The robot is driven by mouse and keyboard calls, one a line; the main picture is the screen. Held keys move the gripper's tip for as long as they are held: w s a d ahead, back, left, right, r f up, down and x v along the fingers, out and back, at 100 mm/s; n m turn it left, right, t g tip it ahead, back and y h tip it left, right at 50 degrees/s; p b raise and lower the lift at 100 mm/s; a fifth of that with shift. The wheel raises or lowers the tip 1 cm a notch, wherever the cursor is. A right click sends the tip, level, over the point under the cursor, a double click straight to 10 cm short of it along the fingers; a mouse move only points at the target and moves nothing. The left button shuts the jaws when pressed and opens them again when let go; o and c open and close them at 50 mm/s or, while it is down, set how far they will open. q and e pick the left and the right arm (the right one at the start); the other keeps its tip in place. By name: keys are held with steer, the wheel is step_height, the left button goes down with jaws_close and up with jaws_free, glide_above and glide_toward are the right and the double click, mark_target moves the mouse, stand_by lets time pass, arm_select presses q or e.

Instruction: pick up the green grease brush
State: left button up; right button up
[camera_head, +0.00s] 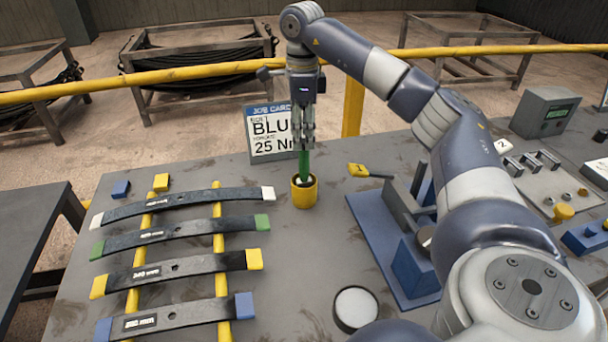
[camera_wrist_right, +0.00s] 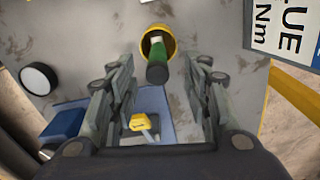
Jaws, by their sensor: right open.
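The green grease brush (camera_head: 304,162) stands upright in a yellow cup (camera_head: 304,191) on the grey table. My right gripper (camera_head: 304,140) points down directly above the cup, with its fingers around or just in front of the brush's upper end; the head view does not show which. In the right wrist view the green brush (camera_wrist_right: 157,58) rises from the yellow cup (camera_wrist_right: 150,36), its dark end toward the camera. There the right gripper's (camera_wrist_right: 161,85) fingers are spread wide, with the brush between their lines and not touched. My left gripper is not in view.
A job card (camera_head: 270,132) stands close behind the cup. Leaf springs (camera_head: 180,235) lie on yellow rails at left. A blue fixture (camera_head: 400,250) and a yellow tag (camera_head: 358,170) are at right. A round white-topped container (camera_head: 355,308) stands in front. Bare table surrounds the cup.

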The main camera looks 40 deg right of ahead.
mark_target(304, 168)
step_height(304, 168, down, 5)
steer(key=shift+f+p, duration=0.2)
steer(key=shift+p, duration=0.1)
steer(key=f, duration=0.1)
steer(key=f+p, duration=0.1)
steer(key=f, duration=0.2)
steer(key=shift+s+f, duration=0.1)
steer(key=shift+s, duration=0.2)
steer(key=shift+d+f, duration=0.1)
steer(key=shift+f, duration=0.45)
jaws_close()
